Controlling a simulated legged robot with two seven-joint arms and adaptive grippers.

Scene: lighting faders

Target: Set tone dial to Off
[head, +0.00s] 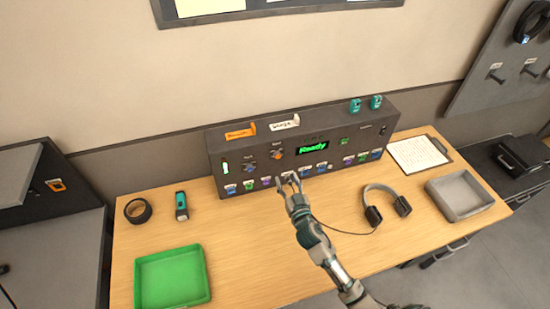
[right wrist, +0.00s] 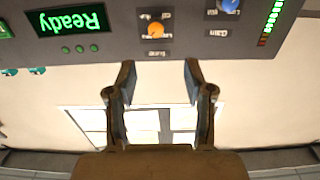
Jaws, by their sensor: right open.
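The tone dial is an orange knob (head: 277,155) on the dark console (head: 222,150), left of the green "Ready" display (head: 311,147). In the right wrist view, which is upside down, the orange dial (right wrist: 155,30) has small labels around it, too small to read surely. I cannot tell where its pointer stands. My right gripper (head: 289,181) is in front of the console, below and slightly right of the dial. Its two fingers (right wrist: 159,75) are apart with nothing between them, and the dial is beyond their tips. My left gripper is not in view.
A blue gain dial (right wrist: 228,5) sits beside the orange one. Several coloured faders line the console's lower front. Headphones (head: 385,205) with a cable lie right of my arm. A green tray (head: 172,277) and a grey tray (head: 459,194) are on the table.

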